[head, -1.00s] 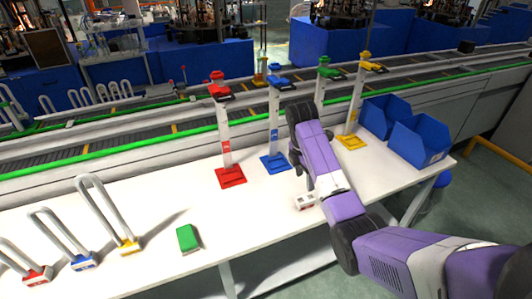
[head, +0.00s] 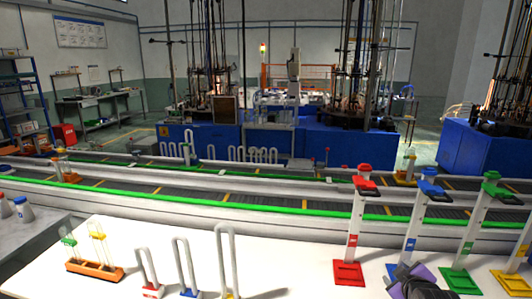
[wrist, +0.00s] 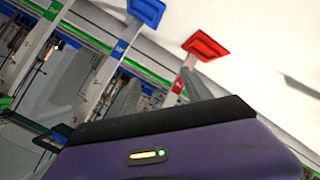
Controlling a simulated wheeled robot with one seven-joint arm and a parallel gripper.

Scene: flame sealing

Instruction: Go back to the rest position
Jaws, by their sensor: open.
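My gripper (head: 418,288) shows at the bottom edge of the head view, in front of the blue stand's base, partly cut off. In the wrist view the purple wrist housing fills the bottom, and two grey fingers stand apart with nothing between them; my gripper (wrist: 160,90) is open and empty. The red stand (head: 354,235) is upright left of my gripper. The blue stand (head: 413,215), green stand (head: 472,235) and yellow stand (head: 520,255) follow to the right. The red base (wrist: 208,46) and blue base (wrist: 147,11) also show in the wrist view.
U-shaped tubes with red (head: 151,291), blue (head: 190,293) and yellow bases stand at the table's front left. An orange rack (head: 95,270) stands further left. A conveyor (head: 250,205) runs behind the white table (head: 290,250). The table's middle is clear.

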